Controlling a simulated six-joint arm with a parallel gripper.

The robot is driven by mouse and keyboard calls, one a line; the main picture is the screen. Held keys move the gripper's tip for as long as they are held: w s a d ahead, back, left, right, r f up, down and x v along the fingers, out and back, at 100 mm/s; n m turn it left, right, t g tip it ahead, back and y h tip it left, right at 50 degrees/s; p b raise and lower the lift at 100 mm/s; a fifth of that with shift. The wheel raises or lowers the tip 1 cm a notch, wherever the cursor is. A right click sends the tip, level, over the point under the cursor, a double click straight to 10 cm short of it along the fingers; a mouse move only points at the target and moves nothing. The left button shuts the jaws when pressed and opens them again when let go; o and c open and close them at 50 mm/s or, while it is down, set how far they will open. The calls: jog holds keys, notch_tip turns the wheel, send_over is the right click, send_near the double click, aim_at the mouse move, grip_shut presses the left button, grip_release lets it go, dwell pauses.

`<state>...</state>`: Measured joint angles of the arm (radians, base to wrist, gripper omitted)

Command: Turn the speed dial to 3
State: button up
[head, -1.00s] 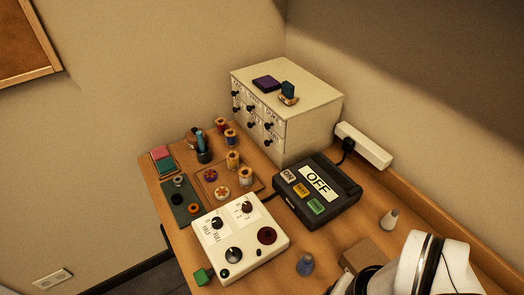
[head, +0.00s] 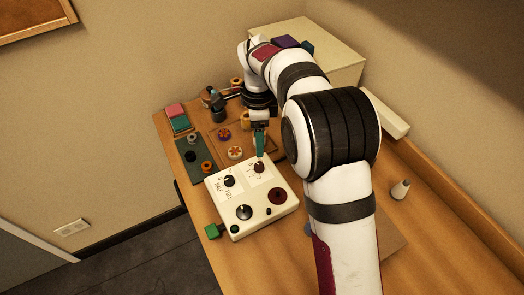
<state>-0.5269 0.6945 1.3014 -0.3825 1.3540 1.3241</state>
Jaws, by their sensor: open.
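A white control box (head: 222,209) sits on the table with knobs on its top. The small dark dial (head: 259,167) at its back right, with small numbers printed around it, looks like the speed dial. Its pointer setting is too small to read. My gripper (head: 260,152) reaches down from above, its teal fingertips at or just above the back of this dial. I cannot tell whether they touch it. My gripper is open, though only a narrow side of its fingers shows.
The box also carries a half/full knob (head: 229,180), a black knob (head: 244,212) and a dark red knob (head: 277,195). A green block (head: 212,231) lies at its left. Spools on a brown tray (head: 212,147) stand behind. A pale cone (head: 400,189) stands right of my arm.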

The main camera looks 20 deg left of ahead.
aim_at(259, 165)
notch_tip(259, 165, down, 10)
dwell(0.3)
grip_shut()
